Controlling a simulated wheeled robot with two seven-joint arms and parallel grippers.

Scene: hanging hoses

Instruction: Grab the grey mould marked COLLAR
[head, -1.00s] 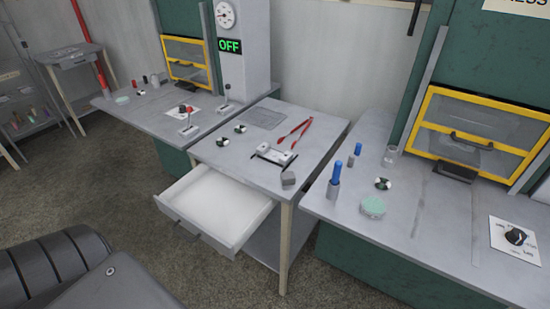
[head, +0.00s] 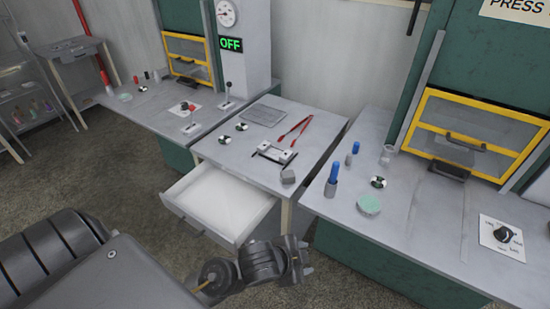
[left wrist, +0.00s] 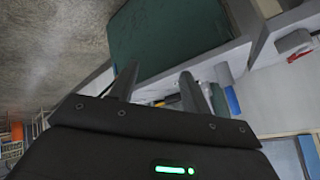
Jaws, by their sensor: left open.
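A small grey block (head: 288,176) sits at the front right corner of the middle table (head: 215,153). It may be the COLLAR mould, but no marking on it is readable. My left gripper (head: 304,262) is low at the bottom centre of the head view, in front of the table and below the block, apart from it. In the left wrist view my left gripper (left wrist: 158,72) shows two spread fingers with nothing held between them. I cannot pick out the block surely in the wrist view. My right gripper is not in view.
An open, empty-looking drawer (head: 222,205) juts from the middle table near my left arm. A metal fixture (head: 275,153) and red tongs (head: 295,130) lie behind the block. The right bench (head: 420,215) holds blue-topped cylinders (head: 332,178) and a pale green disc (head: 369,205).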

